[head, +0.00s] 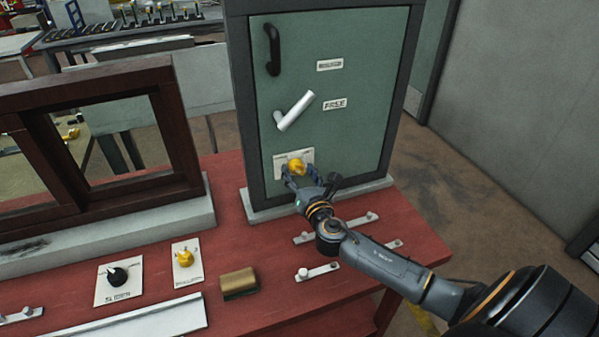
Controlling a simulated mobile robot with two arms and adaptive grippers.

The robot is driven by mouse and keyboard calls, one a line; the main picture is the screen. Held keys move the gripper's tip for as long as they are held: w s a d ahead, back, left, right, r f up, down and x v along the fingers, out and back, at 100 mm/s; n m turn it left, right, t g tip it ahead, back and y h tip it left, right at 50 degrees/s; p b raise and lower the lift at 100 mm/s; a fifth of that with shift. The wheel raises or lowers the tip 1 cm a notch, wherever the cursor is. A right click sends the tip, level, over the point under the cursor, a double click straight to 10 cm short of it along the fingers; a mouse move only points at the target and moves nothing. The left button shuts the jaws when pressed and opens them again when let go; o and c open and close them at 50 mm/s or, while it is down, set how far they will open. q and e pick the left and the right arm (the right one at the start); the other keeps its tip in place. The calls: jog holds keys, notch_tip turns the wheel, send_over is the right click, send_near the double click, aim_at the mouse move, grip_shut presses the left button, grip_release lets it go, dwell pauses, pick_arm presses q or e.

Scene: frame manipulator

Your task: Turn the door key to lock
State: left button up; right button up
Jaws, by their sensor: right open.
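A green door panel (365,60) in a dark frame stands upright on the red table. A gold key or knob (296,167) sits on a white plate (308,156) low on the door. My right gripper (299,182) is open just below and in front of the gold key, its fingers at the key's lower edge. I cannot tell whether they touch it. A silver lever handle (294,111) is tilted above the key, and a black handle (272,50) is higher up. My left gripper is not in view.
The red table (235,215) carries a black knob on a plate (118,277), a gold knob on a plate (184,257), a brass block (238,283) and small metal bolts (318,272). A brown window frame (180,130) stands at left.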

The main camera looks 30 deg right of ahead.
jog(key=c, duration=1.2)
jog(key=shift+m, duration=0.3)
jog(key=m+b, duration=0.1)
jog(key=m, duration=0.2)
jog(key=shift+d+m, duration=0.1)
jog(key=shift+m, duration=0.2)
jog(key=m, duration=0.4)
jog(key=shift+m, duration=0.3)
jog(key=m, duration=0.8)
jog(key=shift+d+m+y, duration=0.1)
jog(key=shift+m+y, duration=0.3)
